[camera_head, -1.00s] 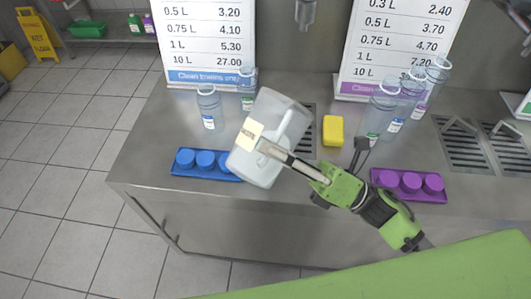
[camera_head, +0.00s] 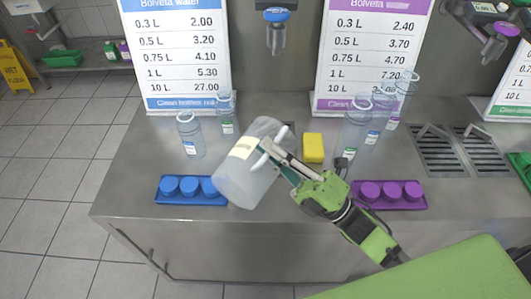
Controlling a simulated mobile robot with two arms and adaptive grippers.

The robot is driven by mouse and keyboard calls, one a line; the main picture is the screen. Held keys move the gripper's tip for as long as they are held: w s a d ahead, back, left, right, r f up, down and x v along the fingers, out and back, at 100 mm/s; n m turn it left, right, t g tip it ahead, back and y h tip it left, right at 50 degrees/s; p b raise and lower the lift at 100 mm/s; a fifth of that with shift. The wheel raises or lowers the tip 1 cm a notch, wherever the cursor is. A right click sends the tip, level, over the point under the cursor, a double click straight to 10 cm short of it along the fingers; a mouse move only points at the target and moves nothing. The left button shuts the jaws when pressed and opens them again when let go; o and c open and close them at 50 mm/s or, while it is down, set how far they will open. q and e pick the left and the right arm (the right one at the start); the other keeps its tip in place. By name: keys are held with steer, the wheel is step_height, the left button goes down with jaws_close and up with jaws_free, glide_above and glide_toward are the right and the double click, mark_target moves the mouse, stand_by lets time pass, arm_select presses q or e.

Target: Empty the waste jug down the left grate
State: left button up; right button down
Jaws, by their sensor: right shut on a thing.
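The waste jug (camera_head: 247,178) is a translucent white container with a pale yellow label. It is tilted and held above the front middle of the steel counter. My right gripper (camera_head: 272,152) is shut on the jug at its handle side. My left gripper is not in view.
A blue tray with blue caps (camera_head: 191,198) lies left of the jug, a purple one (camera_head: 389,204) right. A yellow sponge (camera_head: 313,148) and several clear bottles (camera_head: 354,130) stand nearby. A blue-ringed tap (camera_head: 277,28) hangs above.

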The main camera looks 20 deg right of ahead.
mark_target(283, 132)
steer(key=shift+w+d+r+m+t+h+p, duration=0.25)
steer(key=shift+w+d+m+t+h+p, duration=0.3)
steer(key=shift+m, duration=0.5)
steer(key=shift+w+d+r+m+t+h+p, duration=0.3)
steer(key=shift+w+d+m+h+p, duration=0.3)
steer(key=shift+m, duration=0.4)
steer(key=shift+w+d+r+m+t+h+p, duration=0.2)
steer(key=shift+w+d+m+t+h+p, duration=0.35)
steer(key=shift+m, duration=0.5)
steer(key=shift+w+d+r+m+t+h+p, duration=0.25)
steer(key=shift+w+d+m+h+p, duration=0.5)
steer(key=shift+m, duration=0.3)
steer(key=shift+w+d+r+m+t+h+p, duration=0.2)
steer(key=shift+w+d+m+h+p, duration=0.45)
steer(key=shift+m, duration=0.4)
steer(key=shift+d, duration=0.2)
steer(key=shift+a, duration=0.1)
